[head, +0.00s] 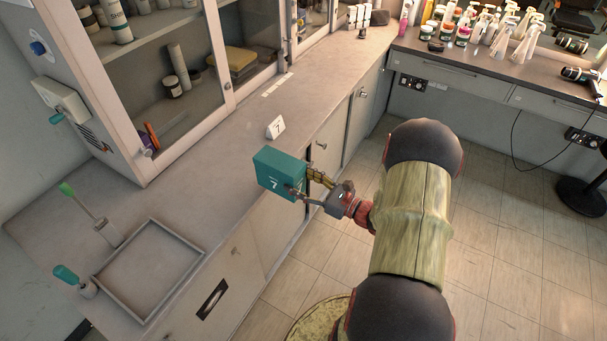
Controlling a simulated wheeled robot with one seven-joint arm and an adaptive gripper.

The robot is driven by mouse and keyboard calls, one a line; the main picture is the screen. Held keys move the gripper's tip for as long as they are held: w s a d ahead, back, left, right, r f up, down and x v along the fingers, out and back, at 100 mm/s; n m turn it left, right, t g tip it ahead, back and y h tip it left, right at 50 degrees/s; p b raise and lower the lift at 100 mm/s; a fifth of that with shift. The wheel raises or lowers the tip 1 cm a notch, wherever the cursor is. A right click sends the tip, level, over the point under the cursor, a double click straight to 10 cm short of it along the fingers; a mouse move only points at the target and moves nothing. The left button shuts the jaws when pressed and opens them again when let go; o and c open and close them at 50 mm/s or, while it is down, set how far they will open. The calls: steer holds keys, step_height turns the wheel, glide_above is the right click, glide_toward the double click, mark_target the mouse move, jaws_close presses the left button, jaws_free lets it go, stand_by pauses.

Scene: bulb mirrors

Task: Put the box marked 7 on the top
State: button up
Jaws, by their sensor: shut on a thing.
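The teal box marked 7 (278,170) is in the head view near the centre, by the front edge of the grey counter top (215,185). My gripper (304,188) comes from the right and is shut on the box. The fingers cover part of the box's right side. The box appears at about counter height, over or just in front of the edge; I cannot tell whether it touches the top. A small white card marked 7 (276,128) stands on the counter behind the box.
A glass-fronted cabinet (185,75) stands along the back. Bottles (463,32) crowd the far desk. The counter around the card is clear.

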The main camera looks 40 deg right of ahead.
steer(key=shift+s+a+r+n+y, duration=0.35)
steer(key=shift+a+y, duration=0.15)
steer(key=shift+a, duration=0.1)
steer(key=shift+w, duration=0.1)
steer(key=shift+f+x, duration=0.15)
steer(key=shift+x, duration=2.1)
steer(key=shift+f+x, duration=0.15)
steer(key=shift+x, duration=2.1)
steer(key=shift+f+b+x, duration=0.25)
steer(key=shift+b+x, duration=0.25)
steer(key=shift+x, duration=1.3)
steer(key=shift+f+b+x, duration=0.2)
steer(key=shift+b+x, duration=0.3)
steer(key=shift+x, duration=1.35)
steer(key=shift+f+b+x, duration=0.25)
steer(key=shift+b+x, duration=0.25)
steer(key=shift+x, duration=1.3)
steer(key=shift+f+b, duration=0.7)
steer(key=shift+f, duration=0.25)
steer(key=o, duration=1.1)
